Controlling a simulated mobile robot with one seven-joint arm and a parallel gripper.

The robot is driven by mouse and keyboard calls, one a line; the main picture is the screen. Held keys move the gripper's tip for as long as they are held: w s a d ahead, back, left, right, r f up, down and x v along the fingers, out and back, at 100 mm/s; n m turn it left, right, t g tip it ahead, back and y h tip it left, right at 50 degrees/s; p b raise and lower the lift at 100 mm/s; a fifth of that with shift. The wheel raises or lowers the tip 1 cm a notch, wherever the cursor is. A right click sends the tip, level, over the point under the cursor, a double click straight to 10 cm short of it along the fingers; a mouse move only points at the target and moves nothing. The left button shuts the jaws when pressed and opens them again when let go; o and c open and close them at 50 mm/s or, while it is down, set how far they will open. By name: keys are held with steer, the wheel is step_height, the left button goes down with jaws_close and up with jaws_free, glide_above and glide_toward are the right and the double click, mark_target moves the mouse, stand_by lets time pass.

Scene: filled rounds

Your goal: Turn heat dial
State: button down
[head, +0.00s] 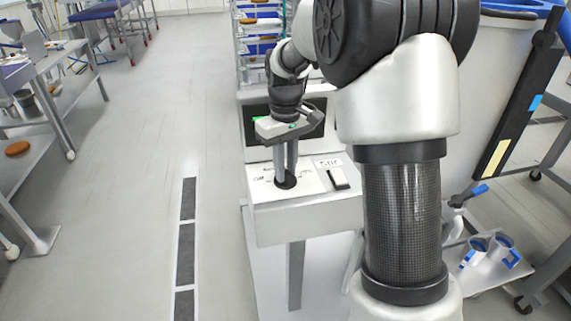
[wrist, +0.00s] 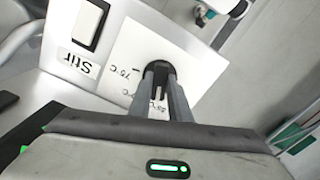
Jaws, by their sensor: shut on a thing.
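The heat dial (head: 285,182) is a black round knob on the white top panel of a machine. It also shows in the wrist view (wrist: 158,68), on a white plate with printed temperature marks, "75°C" among them. My gripper (head: 286,176) points down over the dial, with its fingers at the knob. In the wrist view my gripper (wrist: 161,88) has its two grey fingers shut on the dial's raised grip. The fingers hide part of the dial and some of the marks.
A low cart (head: 490,271) with blue-handled jugs is at the right.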

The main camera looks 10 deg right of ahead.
mark_target(286, 172)
steer(key=n+p, duration=0.2)
steer(key=n, duration=0.3)
steer(key=shift+r+n, duration=0.15)
steer(key=shift+n, duration=0.15)
steer(key=n+p, duration=0.1)
steer(key=n, duration=0.3)
steer(key=shift+w+n+p, duration=0.1)
steer(key=shift+n+p, duration=0.3)
steer(key=c, duration=1.6)
jaws_free()
steer(key=shift+c, duration=0.2)
step_height(286, 172, up, 17)
steer(key=p, duration=0.1)
steer(key=shift+r, duration=0.2)
